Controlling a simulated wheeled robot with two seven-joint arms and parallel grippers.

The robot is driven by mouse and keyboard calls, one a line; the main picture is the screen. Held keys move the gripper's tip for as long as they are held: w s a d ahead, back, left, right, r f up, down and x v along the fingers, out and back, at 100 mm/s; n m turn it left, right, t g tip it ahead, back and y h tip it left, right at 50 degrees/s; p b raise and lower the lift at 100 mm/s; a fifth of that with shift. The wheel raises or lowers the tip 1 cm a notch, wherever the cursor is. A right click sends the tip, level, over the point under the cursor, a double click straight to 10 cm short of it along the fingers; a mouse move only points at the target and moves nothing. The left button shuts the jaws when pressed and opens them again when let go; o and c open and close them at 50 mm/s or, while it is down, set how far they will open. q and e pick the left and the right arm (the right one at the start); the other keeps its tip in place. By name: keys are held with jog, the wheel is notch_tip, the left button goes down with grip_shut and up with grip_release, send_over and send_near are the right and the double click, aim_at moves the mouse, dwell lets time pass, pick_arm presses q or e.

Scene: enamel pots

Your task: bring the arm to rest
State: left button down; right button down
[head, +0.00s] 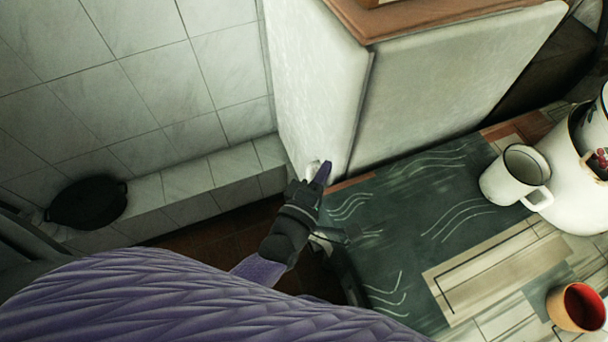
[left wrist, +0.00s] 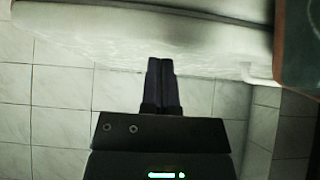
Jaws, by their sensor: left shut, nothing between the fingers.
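My left gripper (head: 322,176) is shut and empty. In the head view it is beside the lower corner of a white block-like structure (head: 312,75), near the left edge of the dark patterned table (head: 400,215). In the left wrist view its two dark fingers (left wrist: 161,66) lie together, pointing toward a pale surface (left wrist: 150,40). I cannot tell whether they touch it. My right gripper is in neither view.
At the right, a white enamel mug (head: 512,178) stands by a large white enamel pot (head: 575,185). A cup with a red inside (head: 578,306) is at the lower right. A black pan (head: 87,204) is on the tiled ledge (head: 185,180) at the left.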

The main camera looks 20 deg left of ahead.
pick_arm(q)
jog(key=s+a+r+m+g+y, duration=0.1)
jog(key=s+a+m+g, duration=0.3)
jog(key=s+m+g, duration=0.4)
jog(key=s+a+r+m+g+y, duration=0.1)
jog(key=s+a+m+g+y, duration=0.1)
jog(key=s+a+m+g, duration=0.5)
jog(key=s+d+f+m+g, duration=0.1)
jog(key=s+f+m, duration=0.1)
jog(key=f, duration=0.7)
jog(key=s+d+f+m, duration=0.1)
jog(key=s+f, duration=0.1)
jog(key=f, duration=0.7)
jog(key=s+a+f+g, duration=0.1)
jog(key=s+a+f, duration=0.1)
jog(key=s+f, duration=0.9)
jog(key=s, duration=0.3)
jog(key=shift+s+a+m, duration=0.15)
jog(key=shift+a+m, duration=0.15)
jog(key=shift+m, duration=0.1)
jog(key=shift+f, duration=0.1)
